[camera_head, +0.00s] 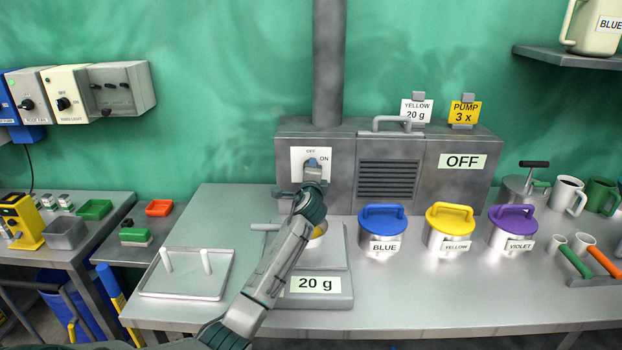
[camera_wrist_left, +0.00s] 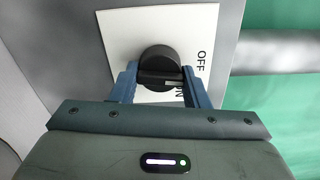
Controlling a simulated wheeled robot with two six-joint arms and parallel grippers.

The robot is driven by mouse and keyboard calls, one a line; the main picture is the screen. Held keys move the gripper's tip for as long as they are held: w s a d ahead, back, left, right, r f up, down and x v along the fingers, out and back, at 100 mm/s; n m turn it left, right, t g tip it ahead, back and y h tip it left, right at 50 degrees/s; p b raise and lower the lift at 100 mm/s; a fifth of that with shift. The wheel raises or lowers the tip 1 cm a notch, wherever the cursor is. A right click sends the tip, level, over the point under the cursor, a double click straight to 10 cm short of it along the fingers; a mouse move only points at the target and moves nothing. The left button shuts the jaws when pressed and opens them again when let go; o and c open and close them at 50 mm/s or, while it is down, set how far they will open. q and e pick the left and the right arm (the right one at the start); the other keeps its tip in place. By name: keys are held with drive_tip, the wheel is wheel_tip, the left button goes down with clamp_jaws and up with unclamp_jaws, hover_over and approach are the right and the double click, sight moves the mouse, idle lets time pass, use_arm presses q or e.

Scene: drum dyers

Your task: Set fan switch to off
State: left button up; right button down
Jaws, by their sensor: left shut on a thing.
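The fan switch plate (camera_head: 298,157) is white, marked OFF at the top and ON at its right, on the front of the grey fan housing (camera_head: 345,150). In the left wrist view its black round knob (camera_wrist_left: 158,60) sits on the white plate (camera_wrist_left: 118,38). My left gripper (camera_head: 312,172) is at the plate, and in its wrist view the gripper (camera_wrist_left: 159,76) is shut on the knob, one finger on each side. A pale mark on the knob lies near the ON label, which a finger partly covers. My right gripper is not in view.
An OFF sign (camera_head: 462,161) is on the housing's right. Below my left arm stands a scale (camera_head: 318,283) reading 20 g. Blue (camera_head: 382,238), yellow (camera_head: 449,232) and violet (camera_head: 512,230) lidded jars stand to the right. A tray with two pegs (camera_head: 185,285) lies left.

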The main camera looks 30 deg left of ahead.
use_arm(q)
drive_tip(key=shift+f+n+b, duration=0.1)
drive_tip(key=shift+n+b, duration=0.35)
drive_tip(key=shift+n, duration=0.35)
drive_tip(key=o, duration=1)
drive_tip(key=shift+c, duration=0.2)
drive_tip(key=shift+d, duration=0.1)
